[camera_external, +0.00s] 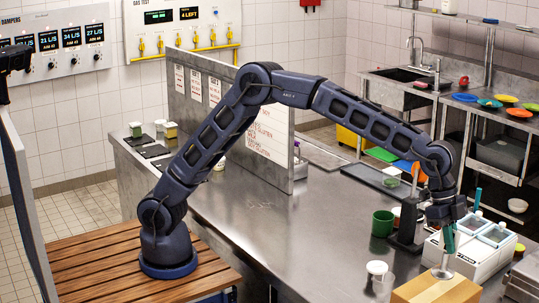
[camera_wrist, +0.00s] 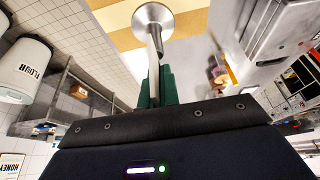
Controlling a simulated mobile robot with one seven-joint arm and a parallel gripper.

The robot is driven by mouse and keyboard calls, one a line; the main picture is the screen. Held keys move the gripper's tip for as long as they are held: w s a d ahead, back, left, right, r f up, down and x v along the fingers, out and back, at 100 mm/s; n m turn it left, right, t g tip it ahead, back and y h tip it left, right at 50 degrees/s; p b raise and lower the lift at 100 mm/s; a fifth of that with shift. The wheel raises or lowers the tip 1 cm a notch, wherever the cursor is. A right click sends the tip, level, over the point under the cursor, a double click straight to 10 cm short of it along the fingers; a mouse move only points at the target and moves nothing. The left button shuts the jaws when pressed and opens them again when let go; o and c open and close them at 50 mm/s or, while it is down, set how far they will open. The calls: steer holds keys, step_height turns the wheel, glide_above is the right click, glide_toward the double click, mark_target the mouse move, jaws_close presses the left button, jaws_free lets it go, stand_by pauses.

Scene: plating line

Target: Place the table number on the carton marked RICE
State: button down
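The stem ends in a round metal foot, which I take to be the table number (camera_wrist: 155,16). No number face is visible. No carton with a readable RICE mark shows in either view.
A white container unit (camera_external: 468,252) stands close to my gripper's right. The steel counter's middle (camera_external: 290,220) is clear. An upright panel (camera_external: 240,120) stands behind my arm. A canister marked FLOUR (camera_wrist: 22,70) shows in the wrist view.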

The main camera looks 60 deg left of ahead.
mark_target(446, 269)
steer(key=shift+f, duration=2.45)
steer(key=shift+f, duration=0.15)
steer(key=c, duration=1.6)
jaws_free()
steer(key=shift+c, duration=0.2)
